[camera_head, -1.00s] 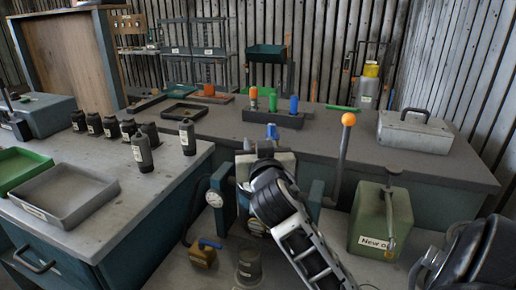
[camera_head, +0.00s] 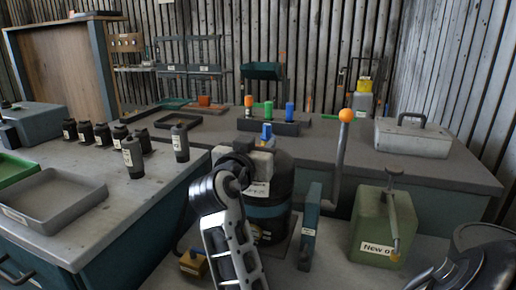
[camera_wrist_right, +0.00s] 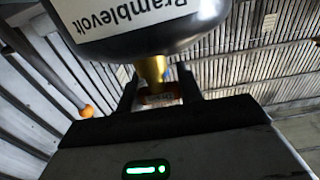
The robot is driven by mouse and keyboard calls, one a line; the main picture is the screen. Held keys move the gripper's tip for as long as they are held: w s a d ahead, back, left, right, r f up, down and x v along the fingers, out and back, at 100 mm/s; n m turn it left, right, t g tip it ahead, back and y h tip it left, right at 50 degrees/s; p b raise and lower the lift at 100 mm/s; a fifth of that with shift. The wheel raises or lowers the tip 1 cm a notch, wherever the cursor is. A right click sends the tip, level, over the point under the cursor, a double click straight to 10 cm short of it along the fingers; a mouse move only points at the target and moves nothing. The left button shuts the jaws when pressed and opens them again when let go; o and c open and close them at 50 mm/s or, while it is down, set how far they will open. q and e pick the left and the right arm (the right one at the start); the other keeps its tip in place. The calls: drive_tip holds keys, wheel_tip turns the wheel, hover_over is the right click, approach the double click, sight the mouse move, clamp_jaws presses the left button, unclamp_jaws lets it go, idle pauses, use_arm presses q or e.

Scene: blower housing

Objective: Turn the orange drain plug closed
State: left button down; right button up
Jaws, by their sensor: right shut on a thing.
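The dark, rounded blower housing (camera_wrist_right: 140,22) fills the top of the right wrist view, with a white "Bramblevolt" label upside down. A brass neck (camera_wrist_right: 152,70) comes down from it. The small orange drain plug (camera_wrist_right: 160,99) sits at the neck's end, between the two dark fingers of my right gripper (camera_wrist_right: 159,84). The fingers are shut on the plug, partly hiding it. In the head view the dark housing (camera_head: 281,180) stands behind my right arm. The plug is hidden there, and the fingers cannot be made out. My left gripper is not in view.
A lever with an orange knob (camera_head: 346,115) rises right of the housing, near a teal upright (camera_head: 310,218). A green oil can (camera_head: 372,220) stands farther right. A brass-coloured block (camera_head: 192,263) lies low left. The left bench holds a grey tray (camera_head: 55,205) and several dark bottles.

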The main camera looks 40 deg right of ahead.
drive_tip(key=o, duration=1)
drive_tip(key=shift+r, duration=0.1)
drive_tip(key=shift+r, duration=0.3)
wheel_tip(320, 180, up, 3)
drive_tip(key=shift+f, duration=0.1)
drive_tip(key=s+a+r, duration=0.6)
drive_tip(key=s, duration=0.1)
drive_tip(key=s+a+r, duration=0.3)
drive_tip(key=shift+s+r, duration=0.25)
drive_tip(key=shift+s, duration=0.05)
